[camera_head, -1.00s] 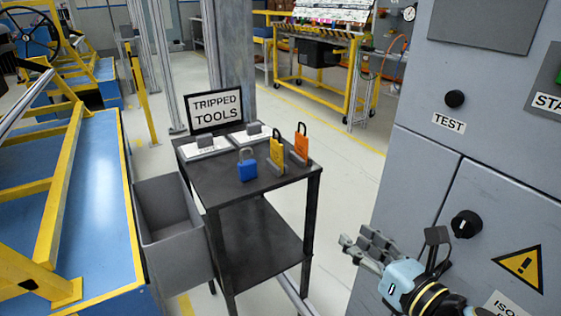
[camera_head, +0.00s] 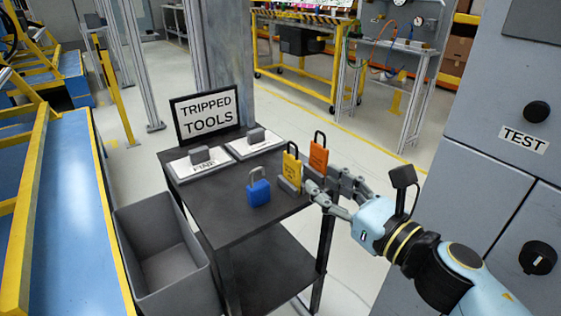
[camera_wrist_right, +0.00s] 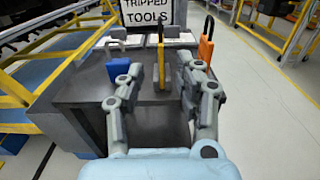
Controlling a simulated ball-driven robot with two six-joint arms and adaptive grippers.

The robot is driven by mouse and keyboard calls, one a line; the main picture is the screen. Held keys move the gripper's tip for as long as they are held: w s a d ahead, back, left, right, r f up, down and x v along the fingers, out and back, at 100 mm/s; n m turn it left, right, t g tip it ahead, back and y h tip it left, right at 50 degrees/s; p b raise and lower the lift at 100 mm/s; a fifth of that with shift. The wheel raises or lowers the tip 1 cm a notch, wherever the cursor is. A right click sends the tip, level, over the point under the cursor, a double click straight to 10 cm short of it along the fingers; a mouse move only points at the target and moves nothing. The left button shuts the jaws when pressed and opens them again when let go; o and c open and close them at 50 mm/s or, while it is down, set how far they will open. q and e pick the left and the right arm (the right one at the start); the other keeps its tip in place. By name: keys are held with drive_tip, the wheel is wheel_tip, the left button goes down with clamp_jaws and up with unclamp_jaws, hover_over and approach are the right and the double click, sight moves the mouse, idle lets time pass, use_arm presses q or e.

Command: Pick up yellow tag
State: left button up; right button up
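The yellow tag (camera_head: 291,168) stands upright in a small grey holder on the dark table (camera_head: 225,222), between a blue padlock (camera_head: 259,190) and an orange tag (camera_head: 318,154). My right gripper (camera_head: 322,190) is at the table's right front edge, close to the tags. In the right wrist view the gripper (camera_wrist_right: 160,85) is open, its fingers apart, with the yellow tag (camera_wrist_right: 160,62) seen edge-on beyond and between the fingertips. The orange tag (camera_wrist_right: 206,48) is beyond the right finger, and the blue padlock (camera_wrist_right: 118,70) is left of the left finger. My left gripper is not in view.
A "TRIPPED TOOLS" sign (camera_head: 207,113) and two white cards with grey blocks stand at the table's back. A grey bin (camera_head: 165,255) is left of the table. A grey cabinet (camera_head: 490,120) with knobs is at the right.

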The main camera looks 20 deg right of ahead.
sight(301, 163)
drive_tip(key=x, duration=0.4)
drive_tip(key=shift+w+a+r+p, duration=0.1)
drive_tip(key=shift+w+r+p, duration=0.05)
drive_tip(key=shift+w+p, duration=0.25)
drive_tip(key=x, duration=0.4)
drive_tip(key=shift+w+p, duration=0.2)
drive_tip(key=shift+p, duration=0.1)
drive_tip(key=shift+w+a, duration=0.2)
drive_tip(key=shift+w, duration=0.2)
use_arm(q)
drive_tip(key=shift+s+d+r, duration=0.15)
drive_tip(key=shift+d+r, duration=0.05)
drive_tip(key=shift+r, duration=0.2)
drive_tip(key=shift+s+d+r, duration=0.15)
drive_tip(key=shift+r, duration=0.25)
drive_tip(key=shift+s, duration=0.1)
use_arm(e)
drive_tip(key=shift+c, duration=0.3)
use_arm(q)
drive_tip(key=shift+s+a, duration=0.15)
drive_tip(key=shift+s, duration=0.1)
use_arm(e)
clamp_jaws()
